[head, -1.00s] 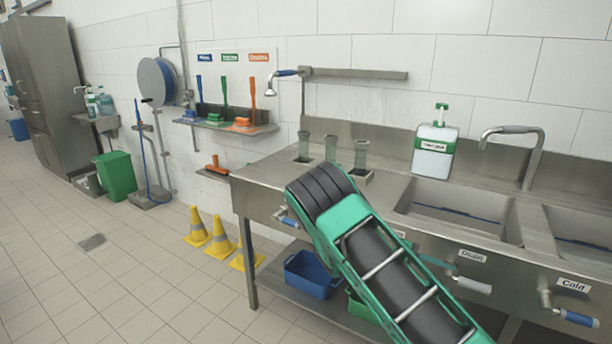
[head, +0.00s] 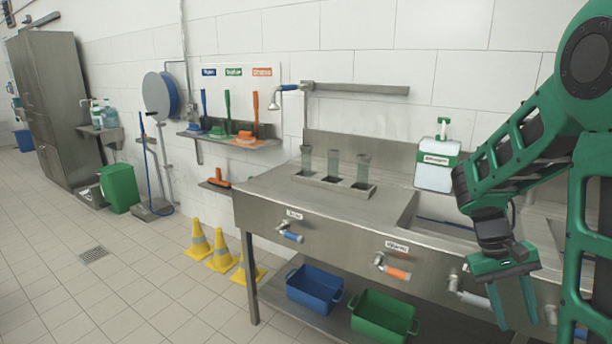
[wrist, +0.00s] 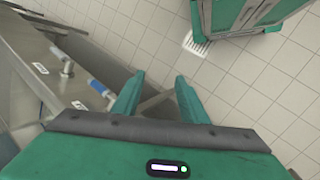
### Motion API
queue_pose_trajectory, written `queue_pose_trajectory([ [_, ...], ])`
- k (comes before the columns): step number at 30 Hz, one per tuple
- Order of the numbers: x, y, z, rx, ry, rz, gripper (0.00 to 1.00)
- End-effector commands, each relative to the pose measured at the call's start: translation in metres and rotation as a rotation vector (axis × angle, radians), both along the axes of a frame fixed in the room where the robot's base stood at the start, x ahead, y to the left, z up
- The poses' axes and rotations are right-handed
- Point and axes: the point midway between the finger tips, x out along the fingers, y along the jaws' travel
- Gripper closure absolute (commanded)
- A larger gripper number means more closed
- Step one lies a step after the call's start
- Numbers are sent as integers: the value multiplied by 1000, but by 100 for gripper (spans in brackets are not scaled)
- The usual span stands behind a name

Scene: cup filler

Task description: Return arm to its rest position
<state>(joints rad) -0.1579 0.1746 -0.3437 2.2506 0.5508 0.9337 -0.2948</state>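My green gripper (head: 513,302) hangs at the right of the head view, fingers pointing down, in front of the steel sink counter (head: 290,195). Its two fingers are apart with nothing between them. In the wrist view my gripper (wrist: 155,90) also shows two spread, empty fingers, with floor and the counter's front edge beyond. My green arm is folded at the right side, its elbow high and the forearm sloping down to the left. Part of the arm is cut off by the picture edge.
Lever taps with blue (head: 292,237) and orange (head: 398,273) handles stick out from the counter front. A blue bin (head: 314,288) and a green bin (head: 384,317) sit on the lower shelf. Yellow cones (head: 221,252) stand left of the counter.

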Motion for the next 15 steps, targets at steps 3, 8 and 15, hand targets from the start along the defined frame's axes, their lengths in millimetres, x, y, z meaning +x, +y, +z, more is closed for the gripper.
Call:
queue_pose_trajectory([
  [3,-26,6,14,63,-66,-53,61],
  [8,-59,17,30,135,-148,-112,61],
  [15,-106,41,47,223,-269,-188,61],
])
